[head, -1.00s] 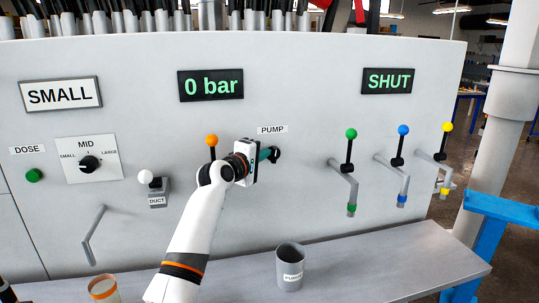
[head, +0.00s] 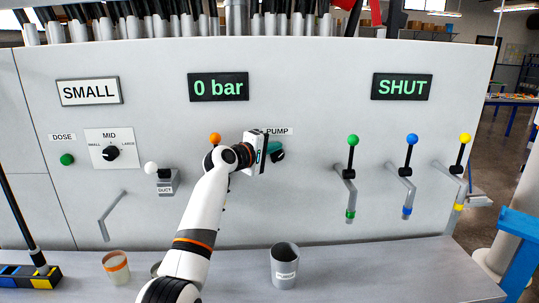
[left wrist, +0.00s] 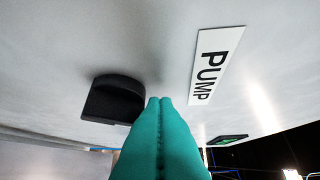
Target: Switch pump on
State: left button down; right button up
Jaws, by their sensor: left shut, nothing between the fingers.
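The pump switch is a black knob (head: 279,157) on the grey panel, just below the PUMP label (head: 278,131). In the left wrist view the knob (left wrist: 113,100) is left of my fingertips, and the PUMP label (left wrist: 215,65) is to their right. My left gripper (head: 275,147) is shut and empty, its teal fingers pressed together at the knob's upper edge in the head view. Whether they touch the knob I cannot tell. The gripper body hides part of the label. The pressure display (head: 218,87) reads 0 bar. My right gripper is not in view.
An orange-topped lever (head: 215,138) is just left of my gripper. Green (head: 352,141), blue (head: 411,139) and yellow (head: 464,138) levers stand to the right. A grey cup (head: 285,268) and an orange-banded cup (head: 116,267) stand on the ledge (head: 380,275).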

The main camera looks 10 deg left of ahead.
pick_arm(q)
jog(key=shift+r, duration=0.1)
jog(key=shift+w+d, duration=0.1)
jog(key=shift+d, duration=0.05)
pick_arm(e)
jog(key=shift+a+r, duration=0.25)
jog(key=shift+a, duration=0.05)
pick_arm(q)
jog(key=shift+d, duration=0.15)
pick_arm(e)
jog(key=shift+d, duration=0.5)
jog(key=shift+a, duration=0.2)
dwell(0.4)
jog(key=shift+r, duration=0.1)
